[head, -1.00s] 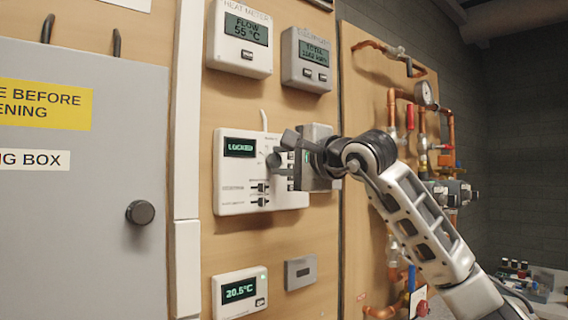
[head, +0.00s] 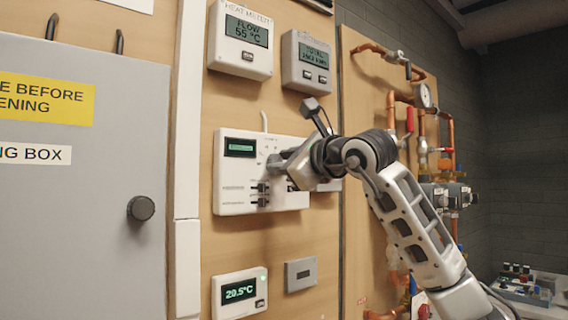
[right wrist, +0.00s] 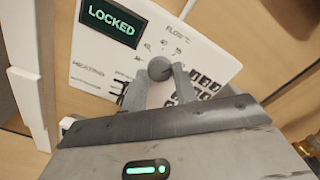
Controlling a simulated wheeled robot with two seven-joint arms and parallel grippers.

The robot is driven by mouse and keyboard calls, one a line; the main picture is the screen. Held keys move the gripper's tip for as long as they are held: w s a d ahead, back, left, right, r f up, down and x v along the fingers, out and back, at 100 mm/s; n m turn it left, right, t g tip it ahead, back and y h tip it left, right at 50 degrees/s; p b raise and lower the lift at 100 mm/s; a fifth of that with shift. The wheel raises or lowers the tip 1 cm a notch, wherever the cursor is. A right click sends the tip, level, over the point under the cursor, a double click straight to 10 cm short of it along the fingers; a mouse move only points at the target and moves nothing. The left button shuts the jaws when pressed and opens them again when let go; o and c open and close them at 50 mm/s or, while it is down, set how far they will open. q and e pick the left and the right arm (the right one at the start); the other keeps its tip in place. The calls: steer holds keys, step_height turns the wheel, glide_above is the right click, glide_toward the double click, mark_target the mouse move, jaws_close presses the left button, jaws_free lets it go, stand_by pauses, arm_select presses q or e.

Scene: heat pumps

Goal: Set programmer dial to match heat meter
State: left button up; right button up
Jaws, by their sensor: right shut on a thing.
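The heat meter (head: 240,40) is a white box high on the wooden wall. Its screen reads FLOW 55 °C. The programmer (head: 233,188) is a white panel below it; in the right wrist view its green screen (right wrist: 113,23) reads LOCKED. The round grey dial (right wrist: 160,68) sits between the two fingers of my right gripper (right wrist: 160,83), which is shut on it. The word FLOW is printed above the dial. In the head view my right gripper (head: 277,162) reaches the panel from the right and hides most of the dial. My left gripper is not in view.
A second grey meter (head: 307,62) hangs right of the heat meter. A thermostat (head: 239,293) reading 20.5 °C and a small grey plate (head: 300,274) are below. A grey cabinet (head: 90,230) with a knob is at left. Copper pipes (head: 451,140) run at right.

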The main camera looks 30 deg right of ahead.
steer(key=shift+m, duration=0.4)
steer(key=shift+f, duration=0.1)
steer(key=o, duration=1)
steer(key=shift+c, duration=0.2)
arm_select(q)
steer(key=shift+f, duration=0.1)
arm_select(e)
steer(key=shift+s, duration=0.1)
arm_select(q)
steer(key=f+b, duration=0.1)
steer(key=b, duration=0.2)
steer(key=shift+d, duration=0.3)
arm_select(e)
steer(key=s+d, duration=0.1)
steer(key=s, duration=1.4)
steer(key=shift+s, duration=0.4)
